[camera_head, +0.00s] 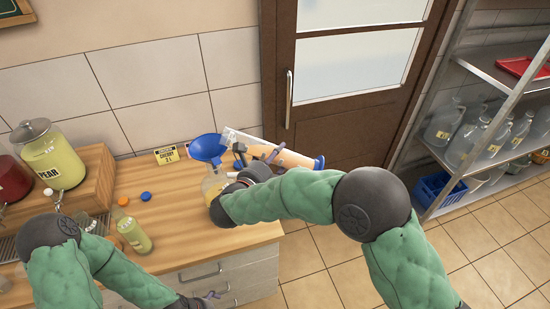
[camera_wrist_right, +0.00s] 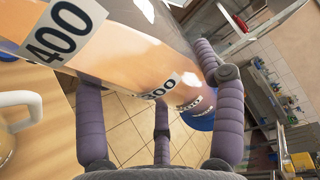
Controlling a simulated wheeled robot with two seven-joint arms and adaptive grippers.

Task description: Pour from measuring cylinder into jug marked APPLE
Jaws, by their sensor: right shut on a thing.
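The measuring cylinder (camera_head: 292,157) is clear, with orange liquid and a blue base, and lies steeply tilted. Its mouth end points left, close to the blue funnel (camera_head: 207,148). My right gripper (camera_head: 256,158) is shut on the cylinder. In the right wrist view the cylinder (camera_wrist_right: 130,62) runs between my right fingers (camera_wrist_right: 162,115), with number labels on it. The jug (camera_head: 212,183) stands below the funnel, holds yellowish liquid and is partly hidden by my right arm. No APPLE label is readable. My left gripper (camera_head: 211,295) is low at the counter front; its opening is unclear.
A jar marked PEAR (camera_head: 50,160) stands on a wooden stand at left. A bottle (camera_head: 131,230) and two caps (camera_head: 146,196) are on the counter (camera_head: 180,215). A small yellow sign (camera_head: 166,155) stands at the wall. Shelves (camera_head: 490,75) with jugs are at right.

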